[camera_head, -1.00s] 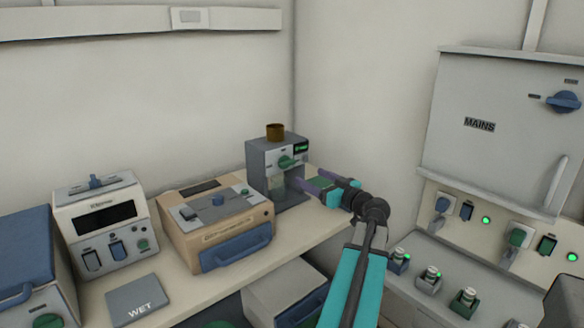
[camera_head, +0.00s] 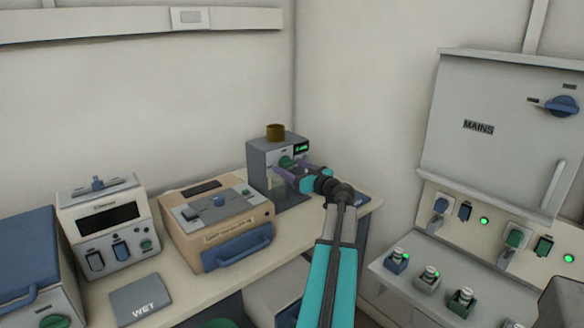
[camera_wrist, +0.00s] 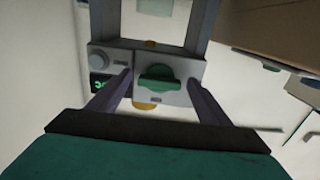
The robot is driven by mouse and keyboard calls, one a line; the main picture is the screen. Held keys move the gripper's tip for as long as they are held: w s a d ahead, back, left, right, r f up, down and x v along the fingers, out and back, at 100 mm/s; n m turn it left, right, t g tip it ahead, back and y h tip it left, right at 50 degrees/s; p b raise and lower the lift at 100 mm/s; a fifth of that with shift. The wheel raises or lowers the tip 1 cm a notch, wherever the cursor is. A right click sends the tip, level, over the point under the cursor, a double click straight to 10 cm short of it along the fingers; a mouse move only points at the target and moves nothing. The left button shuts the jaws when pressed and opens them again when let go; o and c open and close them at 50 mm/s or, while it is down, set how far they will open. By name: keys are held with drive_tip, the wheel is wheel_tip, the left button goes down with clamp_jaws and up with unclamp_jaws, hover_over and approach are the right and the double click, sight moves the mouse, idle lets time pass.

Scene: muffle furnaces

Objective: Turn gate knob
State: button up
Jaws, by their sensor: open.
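The green gate knob (camera_head: 286,162) is on the front of a small grey machine (camera_head: 258,150) at the back corner of the bench. In the wrist view the knob (camera_wrist: 158,79) lies between my gripper's two purple fingers, near their tips, with its bar running roughly across the picture. My gripper (camera_head: 291,168) is open, one finger on each side of the knob. A gap shows between each finger and the knob. The head view shows the knob partly covered by my gripper.
A brass cup (camera_head: 275,132) sits on top of the machine, and a lit green display (camera_head: 301,148) is beside the knob. A beige device (camera_head: 216,226) stands left of it. The MAINS cabinet (camera_head: 490,140) is on the right wall.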

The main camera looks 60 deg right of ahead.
drive_tip(key=c, duration=1)
drive_tip(key=shift+c, duration=0.2)
drive_tip(key=shift+f+m+b, duration=0.1)
drive_tip(key=shift+m+b, duration=0.4)
drive_tip(key=shift+b, duration=0.1)
drive_tip(key=m+b, duration=0.2)
drive_tip(key=m, duration=0.3)
drive_tip(key=m+b, duration=0.2)
drive_tip(key=m, duration=0.4)
drive_tip(key=shift+w+a+r, duration=0.15)
drive_tip(key=shift+a+r, duration=0.05)
drive_tip(key=m+p, duration=0.2)
drive_tip(key=m, duration=0.4)
drive_tip(key=shift+r, duration=0.1)
